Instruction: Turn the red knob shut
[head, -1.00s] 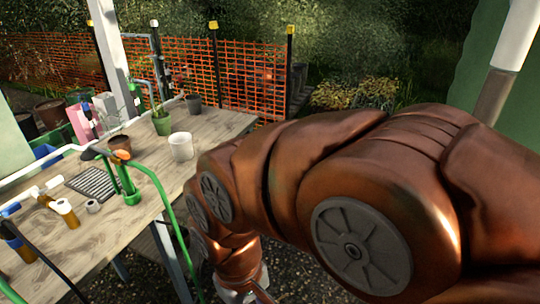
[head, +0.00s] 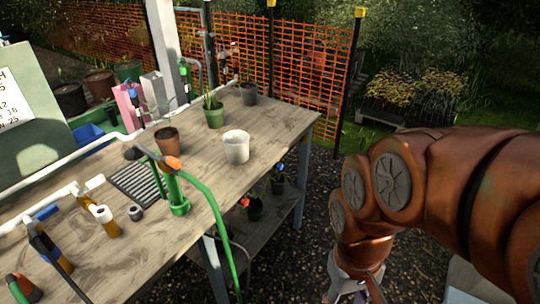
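I cannot tell for certain which thing is the red knob. A small red part (head: 234,46) shows on the pipework by the fence behind the bench, too small to make out. An orange-red piece (head: 172,162) sits on top of the green upright fitting (head: 176,192) on the bench. A small red spot (head: 245,202) shows by a dark pot on the lower shelf. My gripper (head: 357,292) hangs at the bottom edge, right of the bench and apart from these things. Its fingers are mostly cut off by the frame, so its opening is not clear.
The wooden bench (head: 275,128) carries a white pot (head: 236,147), a brown pot (head: 167,140), a potted plant (head: 214,114), a black grate and pipe fittings. A green hose (head: 222,225) hangs over its front edge. Gravel (head: 315,215) lies open to its right.

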